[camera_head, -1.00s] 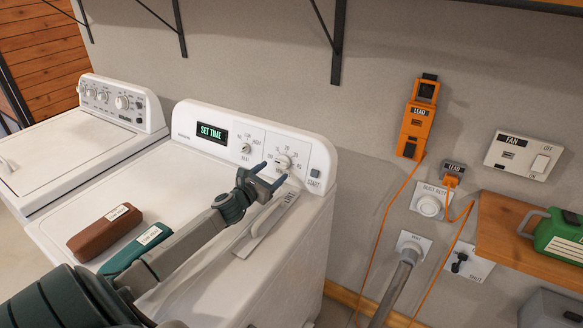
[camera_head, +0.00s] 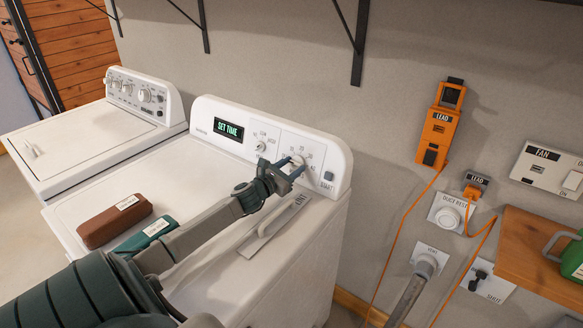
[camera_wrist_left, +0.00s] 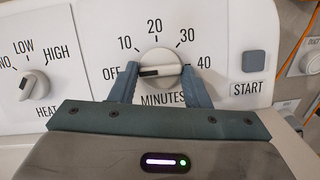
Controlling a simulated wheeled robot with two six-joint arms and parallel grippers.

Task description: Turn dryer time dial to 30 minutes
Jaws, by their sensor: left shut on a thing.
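The white time dial (camera_wrist_left: 160,66) is on the dryer's control panel, ringed by OFF, 10, 20, 30, 40 and MINUTES. Its dark pointer mark is on the left side, toward OFF. My left gripper (camera_wrist_left: 160,84) is shut on the dial, with one blue-grey finger at each side. In the head view the left gripper (camera_head: 289,171) reaches the panel and partly covers the dial (camera_head: 298,160). The dryer's display (camera_head: 228,129) reads SET TIME in green. My right gripper is not in view.
The heat knob (camera_wrist_left: 32,84) is left of the dial; the START button (camera_wrist_left: 254,61) is right of it. A brown case (camera_head: 114,220) and a green case (camera_head: 145,236) lie on the dryer top. A washer (camera_head: 75,143) stands at the left.

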